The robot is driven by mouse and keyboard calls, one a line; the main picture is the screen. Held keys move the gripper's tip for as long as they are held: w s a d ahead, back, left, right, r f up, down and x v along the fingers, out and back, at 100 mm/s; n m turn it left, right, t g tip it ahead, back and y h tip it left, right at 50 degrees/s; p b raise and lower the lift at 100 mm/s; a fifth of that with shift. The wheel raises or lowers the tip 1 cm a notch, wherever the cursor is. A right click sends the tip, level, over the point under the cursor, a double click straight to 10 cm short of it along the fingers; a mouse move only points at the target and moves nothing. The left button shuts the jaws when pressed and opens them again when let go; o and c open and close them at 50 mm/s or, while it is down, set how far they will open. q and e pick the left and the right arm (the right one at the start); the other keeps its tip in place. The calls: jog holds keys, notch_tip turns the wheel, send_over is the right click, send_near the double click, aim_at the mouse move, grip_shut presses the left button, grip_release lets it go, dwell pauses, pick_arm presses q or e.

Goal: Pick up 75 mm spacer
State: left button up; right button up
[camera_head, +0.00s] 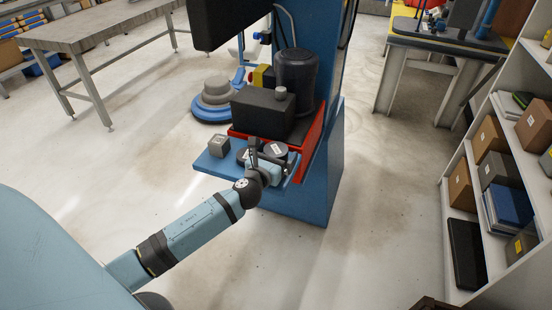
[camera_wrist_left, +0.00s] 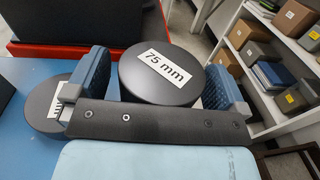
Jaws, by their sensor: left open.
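The 75 mm spacer is a dark round disc with a white "75 mm" label (camera_wrist_left: 158,88) in the left wrist view. In the head view the spacer (camera_head: 274,149) lies at the blue shelf's front, partly hidden by my gripper. My left gripper (camera_head: 271,160) is open at the spacer, with one blue-padded finger on each side of it in the left wrist view. I cannot tell whether the pads touch it. My right gripper is not in view.
A second dark disc (camera_wrist_left: 47,108) with a white label lies close left of the gripper. A grey cube (camera_head: 218,146) sits on the blue shelf (camera_head: 217,167). Behind are a red tray (camera_head: 306,143) and a black box (camera_head: 262,112). Shelving (camera_head: 455,235) stands at right.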

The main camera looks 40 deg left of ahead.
pick_arm(q)
jog(key=c, duration=1.6)
jog(key=shift+w+r, duration=0.1)
jog(key=shift+r, duration=0.1)
grip_shut()
